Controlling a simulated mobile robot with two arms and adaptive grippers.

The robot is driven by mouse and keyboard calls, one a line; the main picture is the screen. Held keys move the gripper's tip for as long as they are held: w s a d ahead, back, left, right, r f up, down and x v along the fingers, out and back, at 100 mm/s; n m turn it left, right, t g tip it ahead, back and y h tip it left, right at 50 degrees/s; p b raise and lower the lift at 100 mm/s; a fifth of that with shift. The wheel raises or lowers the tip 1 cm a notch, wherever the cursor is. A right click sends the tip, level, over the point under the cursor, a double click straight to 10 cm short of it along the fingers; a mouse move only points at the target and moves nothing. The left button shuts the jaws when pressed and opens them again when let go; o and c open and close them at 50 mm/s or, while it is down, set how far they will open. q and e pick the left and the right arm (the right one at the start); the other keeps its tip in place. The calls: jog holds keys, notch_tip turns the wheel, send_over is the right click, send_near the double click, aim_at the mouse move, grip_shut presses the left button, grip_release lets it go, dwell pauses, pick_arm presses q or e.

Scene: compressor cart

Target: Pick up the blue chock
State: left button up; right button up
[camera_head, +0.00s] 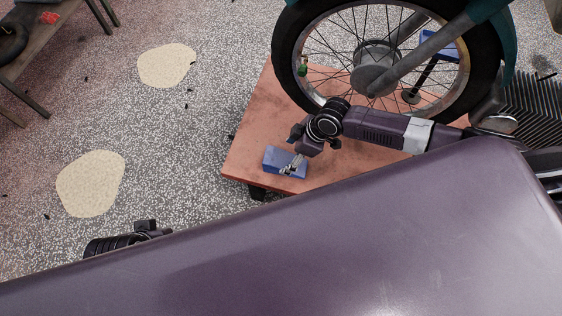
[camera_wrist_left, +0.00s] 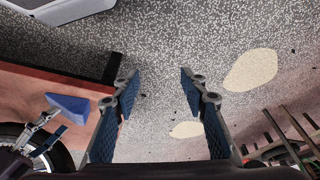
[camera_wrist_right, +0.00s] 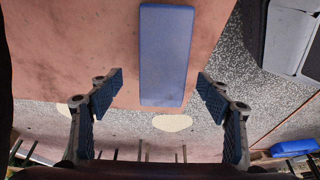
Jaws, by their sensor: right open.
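The blue chock (camera_head: 271,158) lies near the front left corner of the reddish cart top (camera_head: 247,143). In the right wrist view the blue chock (camera_wrist_right: 166,55) is a long flat block ahead of the fingers, in line with the gap between them. My right gripper (camera_head: 291,165) is over the chock in the head view; its fingers (camera_wrist_right: 160,88) are spread and hold nothing. The chock also shows at the left of the left wrist view (camera_wrist_left: 70,106). My left gripper (camera_wrist_left: 159,78) is open and empty, pointing over the floor; my purple body partly hides it in the head view.
A spoked wheel (camera_head: 283,55) stands on the cart behind my right arm. Another blue block (camera_head: 437,42) is seen past its spokes. A bench (camera_head: 38,45) is at the upper left. The speckled floor left of the cart is open, with pale patches (camera_head: 90,183).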

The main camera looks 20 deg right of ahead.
aim_at(283, 160)
jog(key=shift+a+f, duration=0.15)
jog(key=shift+f, duration=0.2)
jog(key=b+x, duration=0.1)
jog(key=x, duration=0.2)
jog(key=shift+a+f+b, duration=0.15)
jog(key=shift+a+b, duration=0.15)
jog(key=shift+b, duration=0.1)
jog(key=shift+w+a+f, duration=0.15)
jog(key=shift+a+f, duration=0.05)
jog(key=shift+f, duration=0.2)
pick_arm(q)
jog(key=shift+s+r, duration=0.3)
jog(key=shift+r, duration=0.05)
pick_arm(e)
jog(key=c, duration=1.6)
jog(key=shift+r, duration=0.1)
